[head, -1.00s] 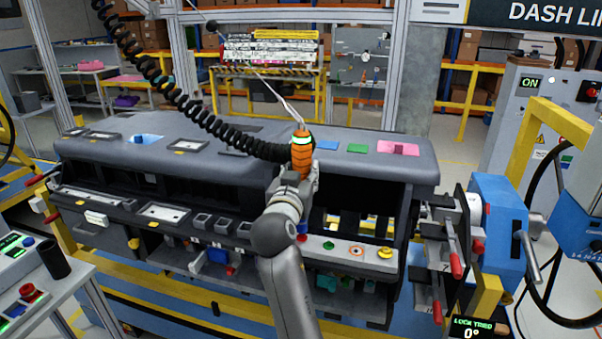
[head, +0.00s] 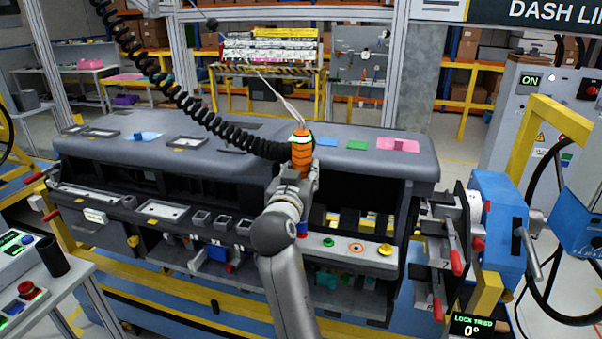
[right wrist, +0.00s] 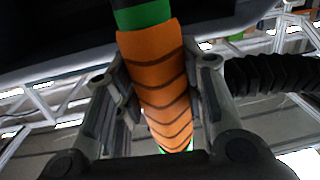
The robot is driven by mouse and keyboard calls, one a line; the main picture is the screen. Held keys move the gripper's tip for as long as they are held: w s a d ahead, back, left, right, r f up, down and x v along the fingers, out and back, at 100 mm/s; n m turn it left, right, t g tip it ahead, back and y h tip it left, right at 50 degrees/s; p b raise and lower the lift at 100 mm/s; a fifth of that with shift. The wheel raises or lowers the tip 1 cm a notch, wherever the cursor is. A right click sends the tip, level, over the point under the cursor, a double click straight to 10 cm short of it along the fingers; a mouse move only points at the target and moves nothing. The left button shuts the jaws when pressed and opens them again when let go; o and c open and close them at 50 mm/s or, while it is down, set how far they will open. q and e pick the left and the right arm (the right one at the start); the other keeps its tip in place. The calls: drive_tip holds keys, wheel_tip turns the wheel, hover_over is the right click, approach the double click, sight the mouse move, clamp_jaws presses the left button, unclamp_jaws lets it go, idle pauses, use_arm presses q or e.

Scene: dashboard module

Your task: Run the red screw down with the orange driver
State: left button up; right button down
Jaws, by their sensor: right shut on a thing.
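The orange driver (head: 302,155) is upright above the front of the dashboard module (head: 225,172). My right gripper (head: 301,176) is shut on it, and the right wrist view shows its fingers on both sides of the orange ribbed body (right wrist: 160,85). A green band shows at one end of the body. Below the gripper, a small blue and red part (head: 302,230) shows at the left end of a white strip (head: 340,241). I cannot tell whether this is the red screw or whether the driver touches it. My left gripper is not in view.
A black coiled hose (head: 185,98) runs from the upper left to the driver. A green button (head: 328,242) and a yellow knob (head: 385,249) sit on the strip. A blue clamp unit (head: 497,225) stands at the module's right end.

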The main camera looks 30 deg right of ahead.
drive_tip(key=shift+f+b, duration=0.8)
drive_tip(key=shift+f, duration=0.15)
idle(1.5)
drive_tip(key=shift+f+b, duration=0.2)
drive_tip(key=shift+b, duration=0.15)
idle(1.3)
drive_tip(key=shift+a+b, duration=0.15)
drive_tip(key=shift+b, duration=0.15)
idle(1.0)
drive_tip(key=shift+r, duration=0.1)
